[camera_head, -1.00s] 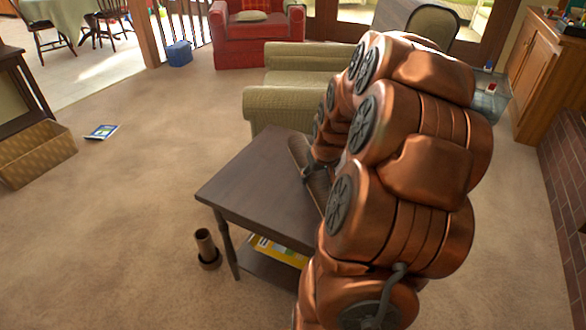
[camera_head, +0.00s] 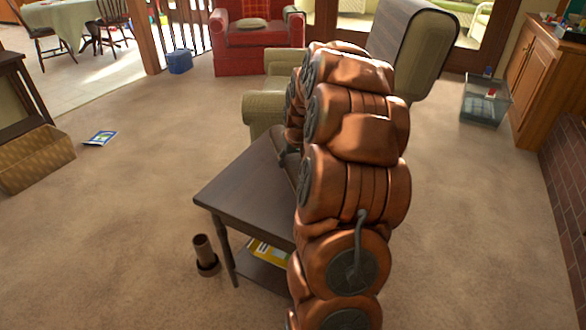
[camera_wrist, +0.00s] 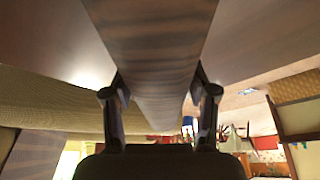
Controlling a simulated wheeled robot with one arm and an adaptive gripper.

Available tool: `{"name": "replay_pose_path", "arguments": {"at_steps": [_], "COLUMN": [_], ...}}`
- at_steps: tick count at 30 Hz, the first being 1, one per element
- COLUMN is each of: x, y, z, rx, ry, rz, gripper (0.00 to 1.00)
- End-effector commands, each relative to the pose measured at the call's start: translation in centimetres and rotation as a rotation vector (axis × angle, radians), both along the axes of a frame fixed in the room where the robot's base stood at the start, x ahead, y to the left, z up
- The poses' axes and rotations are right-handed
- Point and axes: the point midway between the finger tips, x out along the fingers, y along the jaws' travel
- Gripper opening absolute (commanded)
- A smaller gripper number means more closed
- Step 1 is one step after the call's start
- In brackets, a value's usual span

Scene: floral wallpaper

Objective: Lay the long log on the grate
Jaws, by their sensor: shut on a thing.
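The long log (camera_wrist: 152,45) is a brown, banded piece that runs from the top of the wrist view down between my fingers. My gripper (camera_wrist: 157,88) is shut on it, with one dark finger on each side. The log is over or close to the dark side table (camera_head: 240,190); I cannot tell whether it touches the top. In the head view my copper arm hides most of the log and gripper. The grate does not show in either view.
A brown holder (camera_head: 205,256) stands on the floor beside the table. A green armchair (camera_head: 264,104) is behind the table. A clear bin (camera_head: 486,103), a wooden cabinet (camera_head: 538,80) and a brick edge (camera_head: 566,185) are at right. The right-hand carpet is open.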

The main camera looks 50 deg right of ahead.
Motion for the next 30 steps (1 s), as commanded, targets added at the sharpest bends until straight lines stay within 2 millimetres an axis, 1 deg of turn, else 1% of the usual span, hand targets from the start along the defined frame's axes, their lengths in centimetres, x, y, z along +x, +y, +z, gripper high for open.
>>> {"name": "replay_pose_path", "arguments": {"at_steps": [3,6,19,20,27,30], "x": [-0.1,-0.1,0.0,0.0,-0.1,-0.1], "y": [0.0,0.0,-0.1,-0.1,0.0,0.0], "z": [-1.7,-2.8,-3.2,-3.3,-3.2,-3.3], "rx": [0.002,0.002,-0.001,0.0,0.0,0.0], "ry": [0.004,0.004,0.0,0.0,0.001,0.001], "rz": [0.0,0.0,0.0,-0.001,0.0,0.0], "gripper": [0.0,0.0,0.0,0.59,0.83,0.83]}}
